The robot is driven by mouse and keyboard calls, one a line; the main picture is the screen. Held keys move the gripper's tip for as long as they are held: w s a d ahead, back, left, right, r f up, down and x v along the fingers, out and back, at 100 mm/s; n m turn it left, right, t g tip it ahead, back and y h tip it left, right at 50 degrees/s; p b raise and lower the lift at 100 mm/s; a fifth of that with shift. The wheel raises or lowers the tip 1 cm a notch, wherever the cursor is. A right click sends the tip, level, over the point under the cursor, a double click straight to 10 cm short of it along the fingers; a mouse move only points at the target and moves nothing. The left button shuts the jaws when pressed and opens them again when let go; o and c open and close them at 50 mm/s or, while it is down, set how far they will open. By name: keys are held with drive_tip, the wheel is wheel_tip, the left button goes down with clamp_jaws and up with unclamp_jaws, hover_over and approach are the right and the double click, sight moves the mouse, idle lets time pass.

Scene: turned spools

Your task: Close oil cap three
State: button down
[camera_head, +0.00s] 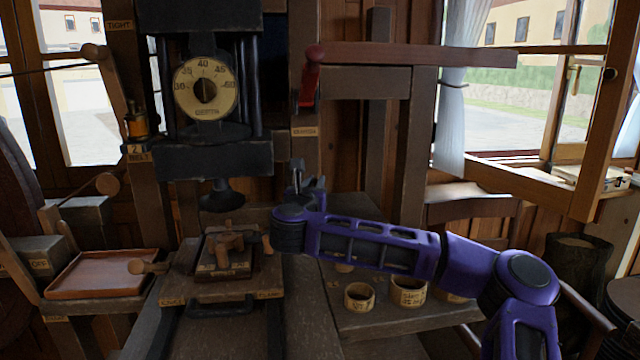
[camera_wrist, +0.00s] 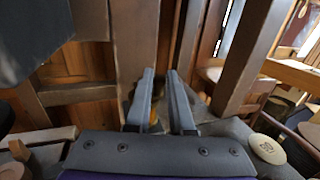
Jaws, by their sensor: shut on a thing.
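My gripper (camera_head: 298,172) is right of the press in the head view, its fingers pointing up and away. In the wrist view the fingers (camera_wrist: 160,75) are close together, with a narrow gap between them. A small brass-yellow bit (camera_wrist: 157,122) shows low in that gap; it looks like part of an oil cup, and the fingers hide most of it. No number three can be read, and I cannot tell whether its cap is up or down. A brass oil cup (camera_head: 137,125) with a "2" label stands left of the press.
The dial (camera_head: 205,88) is on the dark press. A red-handled lever (camera_head: 311,75) is above my gripper. A wooden fixture (camera_head: 228,250) sits below the press. Wooden rings (camera_head: 359,296) stand on the bench at right.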

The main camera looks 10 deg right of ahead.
drive_tip(key=m+h, duration=0.1)
drive_tip(key=a+m+g+h, duration=0.1)
drive_tip(key=h, duration=0.1)
drive_tip(key=m+g+h, duration=0.1)
drive_tip(key=shift+a+h, duration=0.3)
drive_tip(key=shift+a, duration=0.05)
drive_tip(key=shift+a+m+g+h, duration=0.2)
drive_tip(key=shift+m+g+h, duration=0.35)
drive_tip(key=shift+h, duration=0.05)
drive_tip(key=shift+a+m+g+h, duration=0.15)
drive_tip(key=shift+m+g+h, duration=0.4)
drive_tip(key=shift+h, duration=0.05)
drive_tip(key=shift+f, duration=0.1)
drive_tip(key=c, duration=0.8)
unclamp_jaws()
drive_tip(key=v, duration=1.7)
drive_tip(key=shift+a, duration=0.2)
drive_tip(key=shift+w, duration=0.1)
